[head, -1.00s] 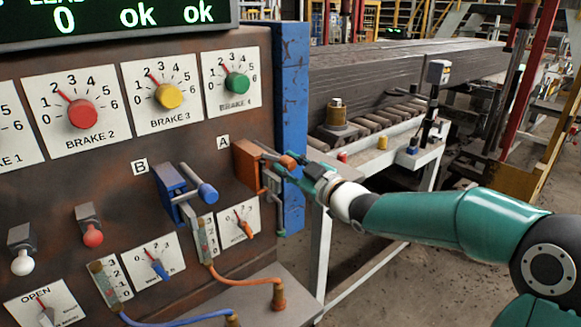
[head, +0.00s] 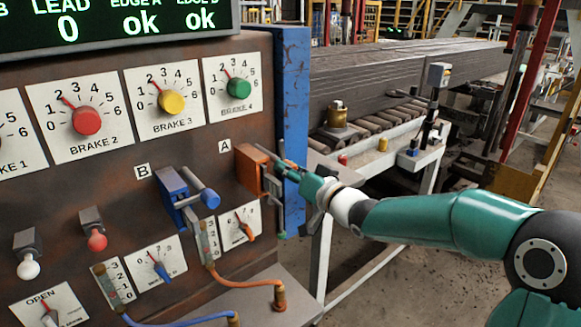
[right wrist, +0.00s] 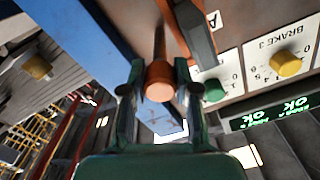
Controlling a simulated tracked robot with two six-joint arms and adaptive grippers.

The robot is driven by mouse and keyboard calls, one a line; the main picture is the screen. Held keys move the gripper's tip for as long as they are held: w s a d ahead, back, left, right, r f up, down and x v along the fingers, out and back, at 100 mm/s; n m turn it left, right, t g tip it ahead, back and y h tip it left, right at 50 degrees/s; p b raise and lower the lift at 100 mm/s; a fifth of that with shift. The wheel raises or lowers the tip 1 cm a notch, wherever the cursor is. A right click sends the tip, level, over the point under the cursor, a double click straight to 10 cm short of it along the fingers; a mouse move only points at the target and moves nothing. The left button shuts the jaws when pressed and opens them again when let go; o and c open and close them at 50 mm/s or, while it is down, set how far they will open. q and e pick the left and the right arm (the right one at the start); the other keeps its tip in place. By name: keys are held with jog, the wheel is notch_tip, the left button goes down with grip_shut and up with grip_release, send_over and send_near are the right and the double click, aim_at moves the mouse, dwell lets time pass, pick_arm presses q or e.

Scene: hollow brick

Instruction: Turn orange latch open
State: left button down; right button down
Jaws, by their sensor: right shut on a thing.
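The orange latch (head: 252,170) is on the panel's right side, below the label A. In the right wrist view its round orange handle end (right wrist: 160,80) sits between the two fingers. My right gripper (head: 286,171) is shut on this handle, and its fingers hide most of it in the head view. The right gripper also shows from behind in the right wrist view (right wrist: 159,92). My left gripper is in neither view.
A blue latch (head: 175,190) with a blue handle is left of the orange one, under label B. A blue post (head: 292,120) edges the panel behind my gripper. Brake knobs sit above, and small dials and hoses below. A roller table (head: 385,140) stands behind to the right.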

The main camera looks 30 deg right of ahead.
jog(key=shift+m, duration=1.2)
jog(key=shift+f, duration=0.1)
jog(key=c, duration=0.8)
grip_release()
jog(key=shift+c, duration=0.2)
jog(key=s, duration=1.2)
jog(key=shift+d, duration=0.45)
jog(key=shift+a, duration=0.1)
